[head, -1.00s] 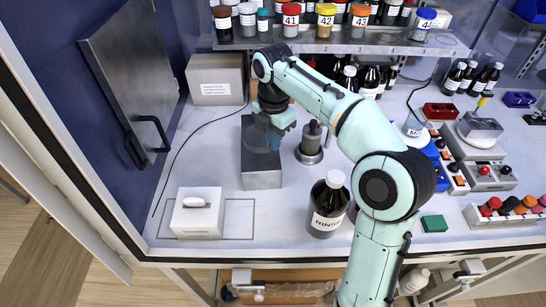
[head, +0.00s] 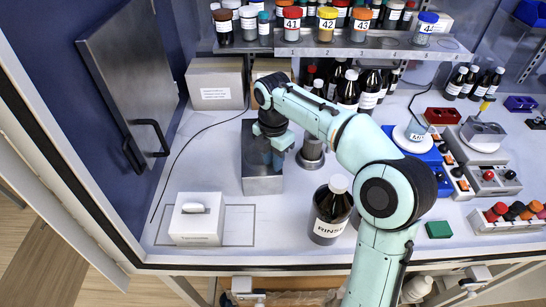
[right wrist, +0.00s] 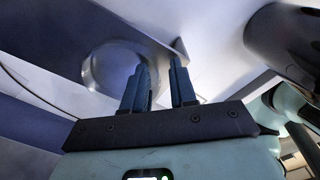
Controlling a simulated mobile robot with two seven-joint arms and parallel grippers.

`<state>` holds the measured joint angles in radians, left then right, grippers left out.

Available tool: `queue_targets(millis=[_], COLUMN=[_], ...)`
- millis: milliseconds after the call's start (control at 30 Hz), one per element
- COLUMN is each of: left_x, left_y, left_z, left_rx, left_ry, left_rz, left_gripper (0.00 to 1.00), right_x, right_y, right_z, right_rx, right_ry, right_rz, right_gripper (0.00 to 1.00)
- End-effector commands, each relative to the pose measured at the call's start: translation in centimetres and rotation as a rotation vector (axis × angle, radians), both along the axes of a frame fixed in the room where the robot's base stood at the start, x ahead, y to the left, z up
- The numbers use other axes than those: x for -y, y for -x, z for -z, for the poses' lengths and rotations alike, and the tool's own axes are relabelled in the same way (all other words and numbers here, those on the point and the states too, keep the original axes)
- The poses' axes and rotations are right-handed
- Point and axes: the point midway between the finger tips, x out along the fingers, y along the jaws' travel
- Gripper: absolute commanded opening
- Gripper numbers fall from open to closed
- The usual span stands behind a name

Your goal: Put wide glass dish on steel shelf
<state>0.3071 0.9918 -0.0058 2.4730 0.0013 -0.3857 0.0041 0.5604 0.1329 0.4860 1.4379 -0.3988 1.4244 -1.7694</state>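The wide glass dish (right wrist: 108,66) shows in the right wrist view as a clear round dish just beyond my fingertips. It appears to sit on the steel block (head: 262,186); in the head view my gripper hides most of that spot. My right gripper (head: 275,158) is low over the block's top. In the right wrist view its two blue fingers (right wrist: 158,84) stand apart with a gap between them, near the dish's rim; contact cannot be told. The steel shelf (head: 340,47) runs across the back and carries numbered jars. My left gripper is out of view.
A brown RINSE bottle (head: 330,212) stands right of the block, and a metal cylinder (head: 311,150) is close beside it. Cartons (head: 215,84) and dark bottles stand below the shelf.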

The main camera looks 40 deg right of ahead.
Motion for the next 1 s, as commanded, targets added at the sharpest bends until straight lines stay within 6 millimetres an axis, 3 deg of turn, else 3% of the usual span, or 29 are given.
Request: queue_targets(millis=[367, 467, 800, 1000], left_x=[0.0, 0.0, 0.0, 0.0], left_y=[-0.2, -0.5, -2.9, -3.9], left_z=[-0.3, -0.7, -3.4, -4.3], left_rx=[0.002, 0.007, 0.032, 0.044], left_ry=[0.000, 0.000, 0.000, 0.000], left_rz=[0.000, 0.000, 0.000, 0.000], left_gripper=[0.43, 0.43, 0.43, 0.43], right_x=[0.0, 0.0, 0.0, 0.0], right_y=[-0.1, -0.1, -0.2, -0.1], right_z=[-0.7, -2.1, -9.5, -12.0], right_rx=[0.002, 0.005, 0.008, 0.003], right_ry=[0.001, 0.000, 0.000, 0.001], right_rz=[0.000, 0.000, -0.001, -0.001], right_gripper=[0.28, 0.28, 0.28, 0.28])
